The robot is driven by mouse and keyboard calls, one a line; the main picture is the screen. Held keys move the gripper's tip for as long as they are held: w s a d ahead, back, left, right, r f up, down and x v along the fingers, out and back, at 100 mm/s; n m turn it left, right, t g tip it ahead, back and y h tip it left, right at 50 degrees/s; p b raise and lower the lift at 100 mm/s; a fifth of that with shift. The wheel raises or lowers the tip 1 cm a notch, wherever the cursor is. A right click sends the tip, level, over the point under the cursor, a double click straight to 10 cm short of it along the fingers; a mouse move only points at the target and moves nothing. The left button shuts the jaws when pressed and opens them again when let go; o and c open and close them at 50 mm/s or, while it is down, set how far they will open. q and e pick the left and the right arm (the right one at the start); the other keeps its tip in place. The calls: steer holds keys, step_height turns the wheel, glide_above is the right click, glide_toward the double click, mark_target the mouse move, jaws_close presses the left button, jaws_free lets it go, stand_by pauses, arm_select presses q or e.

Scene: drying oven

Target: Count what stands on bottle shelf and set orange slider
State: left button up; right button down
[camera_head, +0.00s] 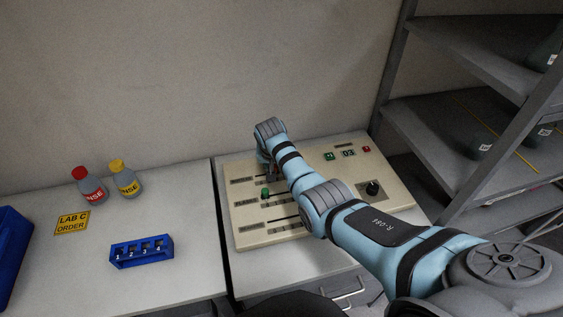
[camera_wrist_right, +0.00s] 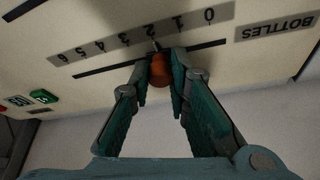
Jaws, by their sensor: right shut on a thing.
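My right gripper (camera_wrist_right: 160,75) is shut on an orange slider knob (camera_wrist_right: 159,68), one finger on each side. The knob sits on a slot under a scale (camera_wrist_right: 140,36) marked 0 to 6, labelled BOTTLES (camera_wrist_right: 279,28). Its pointer appears close to the 2. In the head view my right gripper (camera_head: 271,172) reaches the far part of the beige panel (camera_head: 245,225), and the arm hides the orange knob. The rack at right has shelves (camera_head: 440,135) with dark flasks (camera_head: 482,147), partly cut off; the bottle shelf's label is not readable. My left gripper is not in view.
The panel also has a green slider (camera_head: 265,193), a display (camera_head: 348,153) reading 03, a red button (camera_head: 366,149) and a black dial (camera_head: 373,188). On the left table stand a red bottle (camera_head: 88,186), a yellow bottle (camera_head: 126,181) and a blue numbered rack (camera_head: 141,252).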

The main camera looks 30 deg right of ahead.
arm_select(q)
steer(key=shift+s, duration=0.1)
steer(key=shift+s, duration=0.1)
arm_select(e)
steer(key=c, duration=1.5)
jaws_free()
steer(key=shift+w, duration=0.1)
steer(key=v, duration=1.2)
